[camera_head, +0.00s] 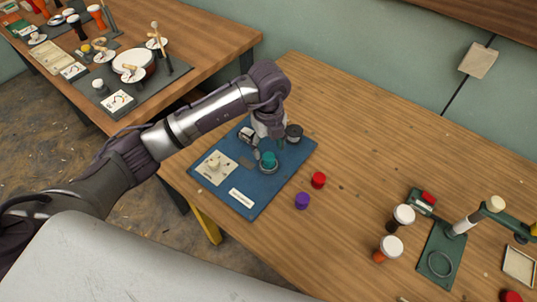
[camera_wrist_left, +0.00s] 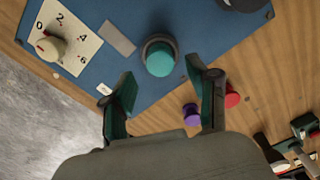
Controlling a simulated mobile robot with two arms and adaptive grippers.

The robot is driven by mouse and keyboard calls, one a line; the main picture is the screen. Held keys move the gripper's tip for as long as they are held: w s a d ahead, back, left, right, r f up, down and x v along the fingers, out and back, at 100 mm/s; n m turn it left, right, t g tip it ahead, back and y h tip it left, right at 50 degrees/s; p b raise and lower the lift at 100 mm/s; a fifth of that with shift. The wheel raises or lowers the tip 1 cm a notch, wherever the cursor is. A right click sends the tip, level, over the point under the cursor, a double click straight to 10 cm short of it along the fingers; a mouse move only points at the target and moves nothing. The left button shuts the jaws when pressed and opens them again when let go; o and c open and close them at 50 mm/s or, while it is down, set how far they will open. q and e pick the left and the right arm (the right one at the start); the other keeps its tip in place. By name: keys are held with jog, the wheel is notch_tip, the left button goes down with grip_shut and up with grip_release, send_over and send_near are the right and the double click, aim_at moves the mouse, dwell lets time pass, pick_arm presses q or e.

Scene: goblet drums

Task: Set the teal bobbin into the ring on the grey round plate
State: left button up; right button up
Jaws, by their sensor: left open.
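The teal bobbin (camera_head: 268,160) is upright at the grey round plate (camera_head: 268,170) on the blue mat. In the left wrist view the teal bobbin (camera_wrist_left: 160,60) shows from above, with the grey rim of the plate (camera_wrist_left: 147,43) around part of it. The bobbin covers the middle of the plate, so I cannot tell whether it is fully seated in the ring. My left gripper (camera_head: 266,146) is open just above and beside the bobbin; in the wrist view its two fingers stand apart, clear of the bobbin. My right gripper is out of view.
The blue mat (camera_head: 238,205) also holds a white numbered card (camera_head: 216,168) with a cream knob and a dark round piece (camera_head: 294,133). A purple bobbin (camera_head: 302,201) and a red bobbin (camera_head: 318,180) stand on the wood beside it. Drums and a green stand (camera_head: 440,255) are right.

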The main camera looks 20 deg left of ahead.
aim_at(268, 157)
pick_arm(q)
notch_tip(268, 157, up, 8)
jog(key=b, duration=0.1)
jog(key=shift+f, duration=0.1)
dwell(0.5)
